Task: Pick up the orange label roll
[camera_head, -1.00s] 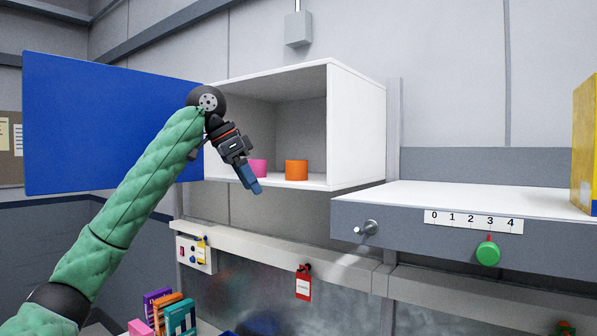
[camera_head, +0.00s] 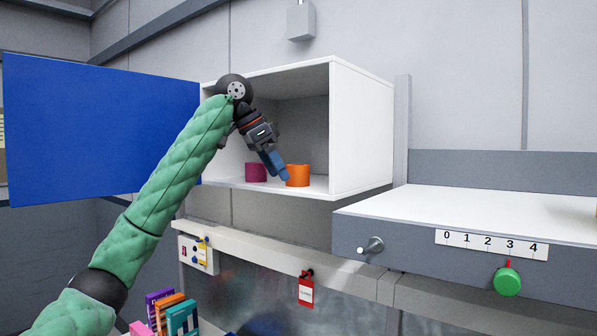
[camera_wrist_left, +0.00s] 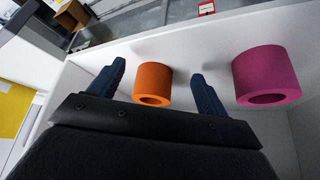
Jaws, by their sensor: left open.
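The orange label roll (camera_head: 298,176) stands on the floor of the open white cabinet, near its front edge. In the left wrist view the orange roll (camera_wrist_left: 153,84) lies between the two spread fingers, a little beyond their tips, with its round hole showing. My left gripper (camera_head: 281,174) is open and empty, its blue fingers just left of the roll in the head view and partly in front of it. In the left wrist view my left gripper (camera_wrist_left: 160,76) shows both dark blue fingers. My right gripper is not in view.
A magenta roll (camera_head: 256,172) stands left of the orange one; it also shows in the left wrist view (camera_wrist_left: 266,76), just outside one finger. The cabinet's right wall (camera_head: 362,125) and open blue door (camera_head: 100,125) flank the space. A grey-white counter (camera_head: 480,210) lies to the right.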

